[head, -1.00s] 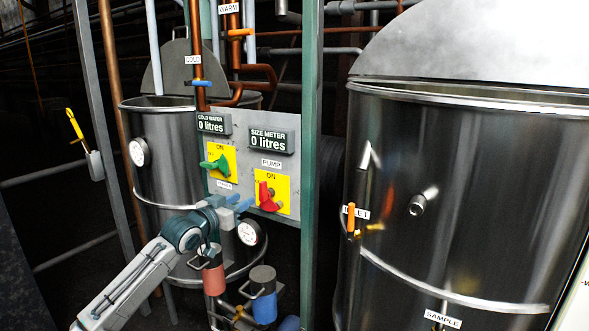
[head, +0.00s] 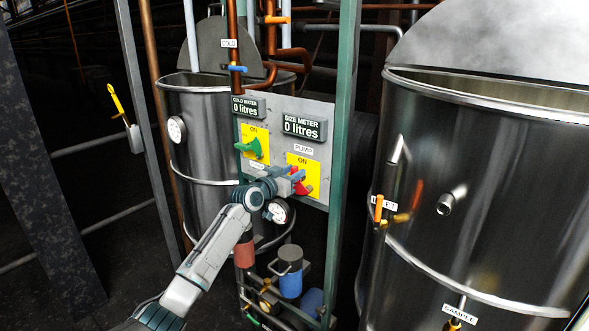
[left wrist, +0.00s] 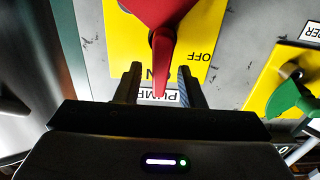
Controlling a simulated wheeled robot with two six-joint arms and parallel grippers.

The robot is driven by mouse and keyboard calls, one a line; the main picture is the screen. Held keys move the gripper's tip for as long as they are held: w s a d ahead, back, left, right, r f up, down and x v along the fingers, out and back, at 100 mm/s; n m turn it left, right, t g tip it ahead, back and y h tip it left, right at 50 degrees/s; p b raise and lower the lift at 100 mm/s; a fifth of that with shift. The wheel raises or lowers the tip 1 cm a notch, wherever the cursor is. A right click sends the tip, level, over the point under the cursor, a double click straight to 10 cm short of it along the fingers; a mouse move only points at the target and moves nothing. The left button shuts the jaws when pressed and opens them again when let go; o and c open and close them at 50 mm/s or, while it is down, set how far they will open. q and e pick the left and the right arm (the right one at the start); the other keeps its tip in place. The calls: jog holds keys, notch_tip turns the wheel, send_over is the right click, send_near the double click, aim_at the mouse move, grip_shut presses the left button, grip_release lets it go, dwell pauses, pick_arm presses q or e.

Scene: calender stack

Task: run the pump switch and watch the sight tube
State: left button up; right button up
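The red pump switch (head: 303,183) sits on a yellow plate marked ON, below the PUMP label (head: 304,145). My left gripper (head: 297,178) is at this switch and partly hides it. In the left wrist view, its open fingers (left wrist: 160,84) stand on either side of the tip of the red handle (left wrist: 162,52), with gaps showing. There the handle lies across the ON lettering, with OFF to its side; its exact setting is hard to tell. The size meter (head: 304,127) reads 0 litres. I cannot make out a sight tube. My right gripper is not in view.
A green switch (head: 251,148) on another yellow plate is left of the red one. The cold water meter (head: 249,106) reads 0 litres. A green post (head: 344,150) borders the panel on the right. Large steel tanks stand left (head: 200,125) and right (head: 480,200).

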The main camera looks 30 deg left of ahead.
pick_arm(q)
jog(key=shift+w+d, duration=0.1)
jog(key=shift+w, duration=0.4)
grip_shut()
